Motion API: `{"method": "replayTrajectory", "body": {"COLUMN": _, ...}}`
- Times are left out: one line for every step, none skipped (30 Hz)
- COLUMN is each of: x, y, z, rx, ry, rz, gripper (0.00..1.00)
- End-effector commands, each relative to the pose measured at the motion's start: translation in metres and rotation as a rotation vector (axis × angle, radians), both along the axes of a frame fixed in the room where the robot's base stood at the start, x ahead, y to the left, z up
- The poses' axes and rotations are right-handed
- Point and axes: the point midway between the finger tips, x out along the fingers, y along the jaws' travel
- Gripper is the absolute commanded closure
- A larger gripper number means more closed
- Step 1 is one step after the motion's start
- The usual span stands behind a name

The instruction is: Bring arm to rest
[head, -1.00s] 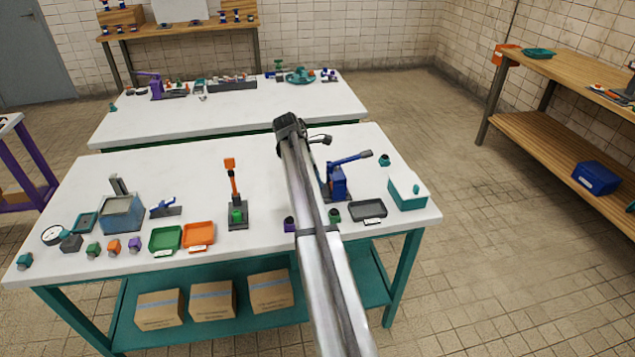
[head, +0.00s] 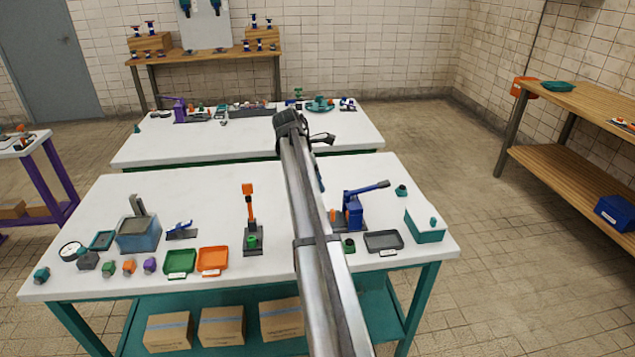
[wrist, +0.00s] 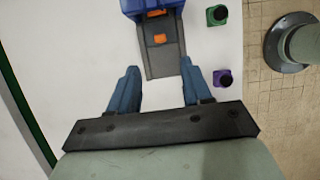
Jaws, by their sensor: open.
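My gripper (wrist: 156,82) shows in the wrist view as two blue fingers set well apart, open, with nothing between them. It points down over the white table. The dark base plate of the blue lever press (wrist: 165,60) lies just beyond the fingertips, with an orange piece (wrist: 160,38) on it. In the head view my arm rises from the bottom centre over the front table (head: 215,295), and the gripper is mostly hidden behind it. The blue lever press (head: 354,213) stands just right of the arm there.
Right of the arm are a grey tray (head: 384,240) and a teal-and-white box (head: 425,226). To its left are an orange-topped stand (head: 251,225), an orange tray (head: 213,260), a green tray (head: 180,262) and a blue-grey tank (head: 138,235). A second table (head: 220,145) stands behind.

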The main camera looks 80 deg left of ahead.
Motion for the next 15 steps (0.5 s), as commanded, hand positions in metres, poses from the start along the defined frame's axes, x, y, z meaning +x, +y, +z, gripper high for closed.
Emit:
{"method": "replayTrajectory", "body": {"x": 0.0, "y": 0.0, "z": 0.0, "rx": 0.0, "ry": 0.0, "rz": 0.0, "gripper": 0.51}}
{"method": "replayTrajectory", "body": {"x": 0.0, "y": 0.0, "z": 0.0, "rx": 0.0, "ry": 0.0, "rz": 0.0, "gripper": 0.51}}
{"method": "replayTrajectory", "body": {"x": 0.0, "y": 0.0, "z": 0.0, "rx": 0.0, "ry": 0.0, "rz": 0.0, "gripper": 0.51}}
{"method": "replayTrajectory", "body": {"x": 0.0, "y": 0.0, "z": 0.0, "rx": 0.0, "ry": 0.0, "rz": 0.0, "gripper": 0.51}}
{"method": "replayTrajectory", "body": {"x": 0.0, "y": 0.0, "z": 0.0, "rx": 0.0, "ry": 0.0, "rz": 0.0, "gripper": 0.51}}
{"method": "replayTrajectory", "body": {"x": 0.0, "y": 0.0, "z": 0.0, "rx": 0.0, "ry": 0.0, "rz": 0.0, "gripper": 0.51}}
{"method": "replayTrajectory", "body": {"x": 0.0, "y": 0.0, "z": 0.0, "rx": 0.0, "ry": 0.0, "rz": 0.0, "gripper": 0.51}}
{"method": "replayTrajectory", "body": {"x": 0.0, "y": 0.0, "z": 0.0, "rx": 0.0, "ry": 0.0, "rz": 0.0, "gripper": 0.51}}
{"method": "replayTrajectory", "body": {"x": 0.0, "y": 0.0, "z": 0.0, "rx": 0.0, "ry": 0.0, "rz": 0.0, "gripper": 0.51}}
{"method": "replayTrajectory", "body": {"x": 0.0, "y": 0.0, "z": 0.0, "rx": 0.0, "ry": 0.0, "rz": 0.0, "gripper": 0.51}}
{"method": "replayTrajectory", "body": {"x": 0.001, "y": 0.0, "z": 0.0, "rx": 0.0, "ry": 0.0, "rz": -0.001, "gripper": 0.51}}
{"method": "replayTrajectory", "body": {"x": 0.004, "y": -0.001, "z": 0.0, "rx": 0.003, "ry": 0.0, "rz": -0.004, "gripper": 0.51}}
{"method": "replayTrajectory", "body": {"x": 0.008, "y": -0.001, "z": 0.0, "rx": 0.005, "ry": -0.001, "rz": -0.01, "gripper": 0.51}}
{"method": "replayTrajectory", "body": {"x": 0.014, "y": -0.002, "z": 0.0, "rx": 0.009, "ry": -0.002, "rz": -0.018, "gripper": 0.51}}
{"method": "replayTrajectory", "body": {"x": 0.025, "y": -0.003, "z": 0.001, "rx": 0.017, "ry": -0.003, "rz": -0.032, "gripper": 0.51}}
